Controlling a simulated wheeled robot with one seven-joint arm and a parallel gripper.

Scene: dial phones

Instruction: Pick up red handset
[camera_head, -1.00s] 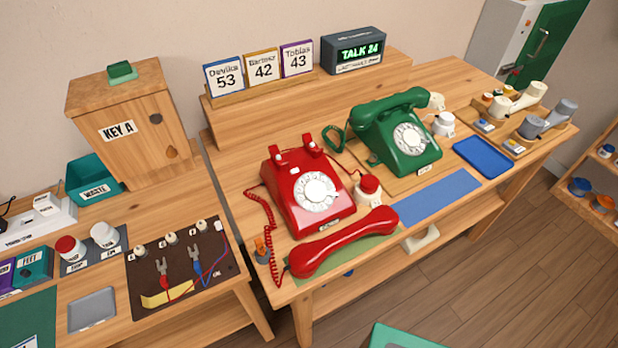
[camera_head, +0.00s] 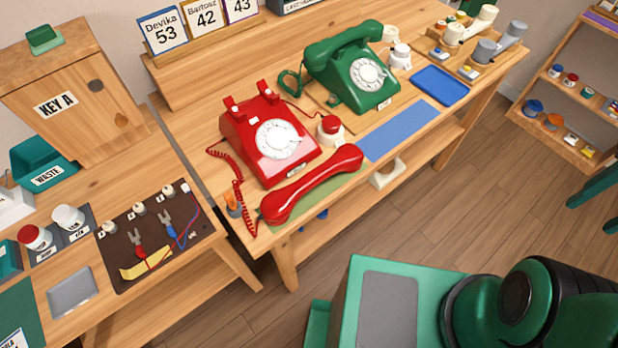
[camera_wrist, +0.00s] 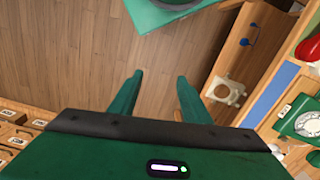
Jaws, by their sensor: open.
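The red handset (camera_head: 311,184) lies off its cradle on a green mat (camera_head: 340,188) at the front edge of the table, in front of the red dial phone (camera_head: 265,136). A coiled red cord (camera_head: 236,188) runs along the phone's left side to the handset. In the wrist view, part of a red object (camera_wrist: 309,47), probably the handset, shows at the right edge. My gripper (camera_wrist: 158,88) is open and empty, its two green fingers apart over the wooden floor. It is away from the handset. In the head view, the fingers do not show.
A green phone (camera_head: 353,68) with its handset on the cradle stands to the right. A red-topped white button (camera_head: 330,129) is close behind the handset. A blue mat (camera_head: 398,130) lies bare to its right. A tool mat (camera_head: 155,240) is on the left table.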

